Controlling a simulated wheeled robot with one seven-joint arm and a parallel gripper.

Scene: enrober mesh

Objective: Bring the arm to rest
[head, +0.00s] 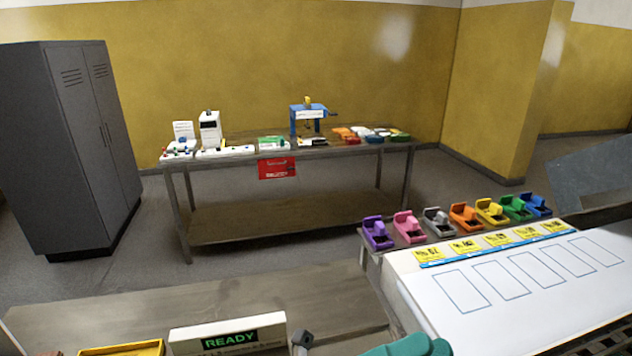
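My gripper and arm do not show clearly in the head view, so I cannot see how the arm is posed or whether the gripper holds anything. A teal rounded shape (410,346) is cut off by the bottom edge, and I cannot tell what it is. A small dark grey piece (302,340) stands to its left by a white box with a green "READY" display (229,338).
A near table (200,298) lies in front, with a yellow-edged tray (122,349). At right, a white board with blue outlines (450,293) has several coloured holders (464,215) behind it. A far workbench (290,222) bears equipment. A grey cabinet (65,150) stands left. Open floor lies between.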

